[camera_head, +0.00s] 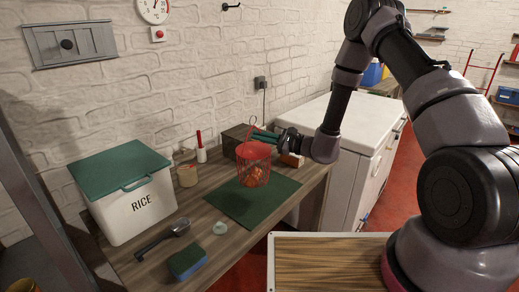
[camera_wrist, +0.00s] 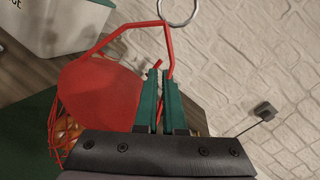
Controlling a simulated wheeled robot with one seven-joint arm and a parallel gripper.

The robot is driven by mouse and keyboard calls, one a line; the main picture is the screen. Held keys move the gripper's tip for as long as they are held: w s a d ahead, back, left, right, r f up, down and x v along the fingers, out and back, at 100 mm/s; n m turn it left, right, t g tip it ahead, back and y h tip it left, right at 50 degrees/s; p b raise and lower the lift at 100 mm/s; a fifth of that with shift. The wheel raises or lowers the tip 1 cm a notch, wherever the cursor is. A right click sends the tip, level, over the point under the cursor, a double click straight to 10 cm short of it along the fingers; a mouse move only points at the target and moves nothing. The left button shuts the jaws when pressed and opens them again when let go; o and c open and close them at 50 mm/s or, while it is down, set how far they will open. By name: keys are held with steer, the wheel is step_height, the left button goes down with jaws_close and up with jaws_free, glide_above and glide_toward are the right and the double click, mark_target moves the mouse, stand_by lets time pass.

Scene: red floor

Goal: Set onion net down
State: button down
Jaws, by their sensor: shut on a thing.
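The onion net (camera_head: 253,168) is a red mesh basket-like net with a red top and orange-brown onions at its bottom. It is at or just above the dark green mat (camera_head: 237,204) on the wooden counter; I cannot tell whether it touches. My gripper (camera_head: 265,135), with green fingers, reaches in from the right at the net's top. In the wrist view the fingers (camera_wrist: 160,95) are shut on the red wire handle of the onion net (camera_wrist: 95,95), whose red top fills the left. Onions show partly at the lower left, behind my gripper.
A white rice bin (camera_head: 130,200) with a green lid stands at the left. A metal scoop (camera_head: 165,238), a sponge (camera_head: 187,262) and a small pale disc (camera_head: 220,228) lie in front. A jar (camera_head: 187,175) and a dark box (camera_head: 236,137) stand behind. A white chest (camera_head: 350,150) is right.

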mark_target(260, 145)
steer(key=shift+f, duration=1.9)
steer(key=shift+f, duration=0.15)
steer(key=c, duration=1)
jaws_free()
